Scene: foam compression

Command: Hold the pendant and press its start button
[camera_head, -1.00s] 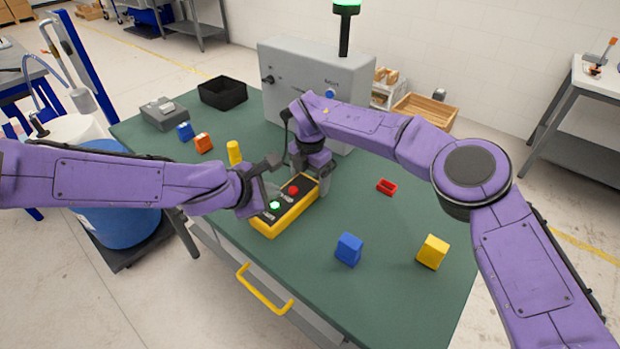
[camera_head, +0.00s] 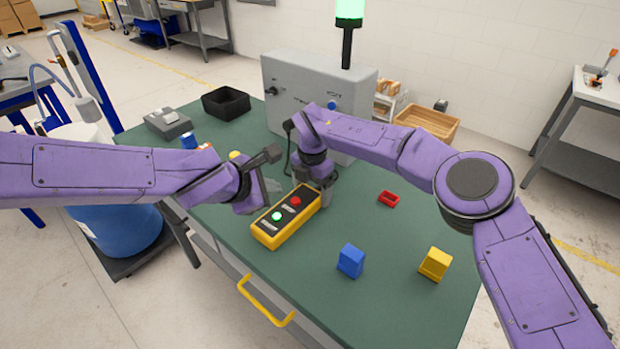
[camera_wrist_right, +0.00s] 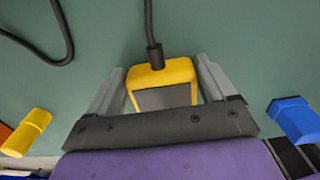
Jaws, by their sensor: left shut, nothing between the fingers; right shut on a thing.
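The pendant (camera_head: 279,228) is a yellow box with a black face, a lit green button (camera_head: 277,216) at its near end and a red button (camera_head: 295,201) at its far end. My right gripper (camera_head: 316,199) is shut on its far end; in the right wrist view the fingers (camera_wrist_right: 160,85) stand on both sides of the pendant's yellow end (camera_wrist_right: 160,73), where the cable comes out. My left gripper (camera_head: 268,192) is shut and empty, just left of the pendant and apart from the green button. Its fingertips are partly hard to make out.
A grey control box (camera_head: 300,92) with a lit green beacon (camera_head: 349,9) stands at the back. A black bin (camera_head: 226,103) stands at the far left.

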